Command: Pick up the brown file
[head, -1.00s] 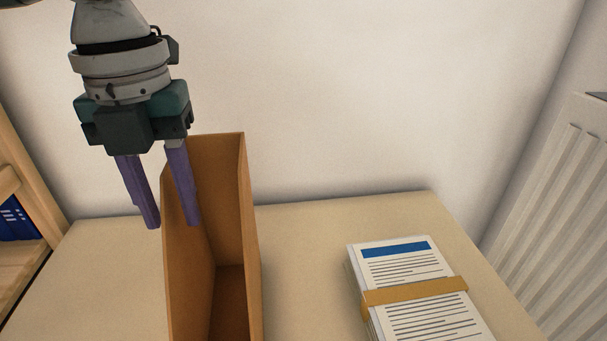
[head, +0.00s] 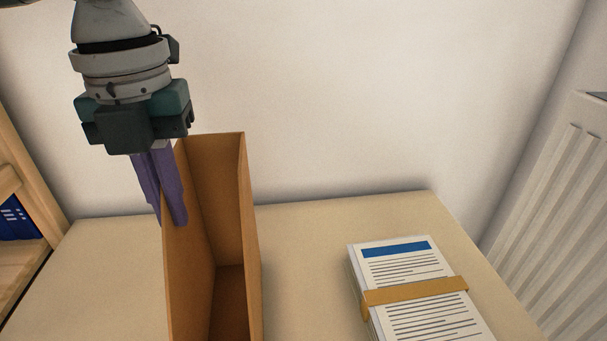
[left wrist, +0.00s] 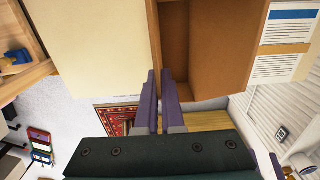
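The brown file (head: 215,190) is an open, box-like upright holder, empty as far as I can see, standing on the beige table. My left gripper (head: 173,220) points down at its left side wall, near the upper edge. One finger is inside the file and the other outside, closed together with the thin wall between them. In the left wrist view the fingers (left wrist: 158,80) pinch the edge of the file (left wrist: 212,60). The file still stands on the table.
A strapped stack of papers (head: 400,265) lies on the table (head: 310,240) to the right, with clear room between. A wall is behind.

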